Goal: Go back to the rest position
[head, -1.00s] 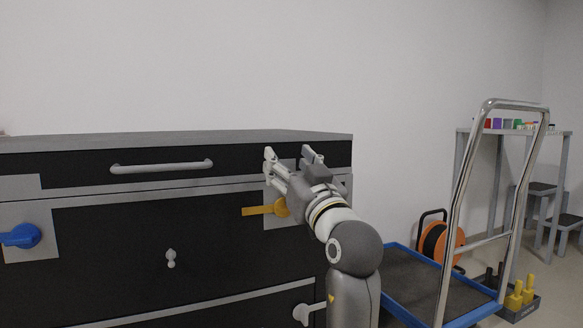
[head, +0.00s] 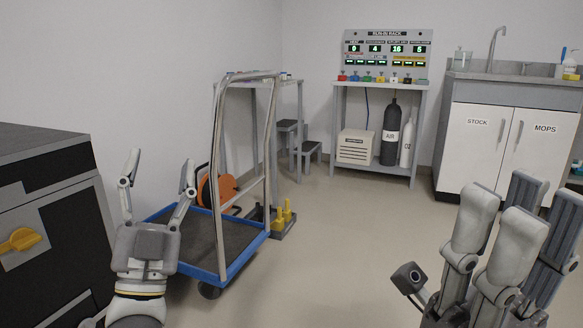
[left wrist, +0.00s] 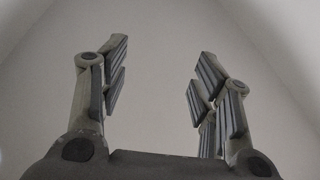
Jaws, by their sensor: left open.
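My left gripper (head: 158,172) points up at the left of the head view, in front of the blue-edged cart. Its two fingers stand wide apart with nothing between them. In the left wrist view the open fingers (left wrist: 160,88) also show empty against a plain pale surface. My right gripper (head: 515,225) is at the lower right of the head view, its grey fingers pointing up and overlapping one another. I cannot tell how far apart they are. No object shows in it.
A dark cabinet (head: 60,225) with a yellow handle (head: 20,240) stands close on the left. The cart (head: 235,268) with its tall chrome handle is just beyond my left gripper. A display rack (head: 385,55) and a white sink cabinet (head: 487,140) stand at the back. The middle floor is clear.

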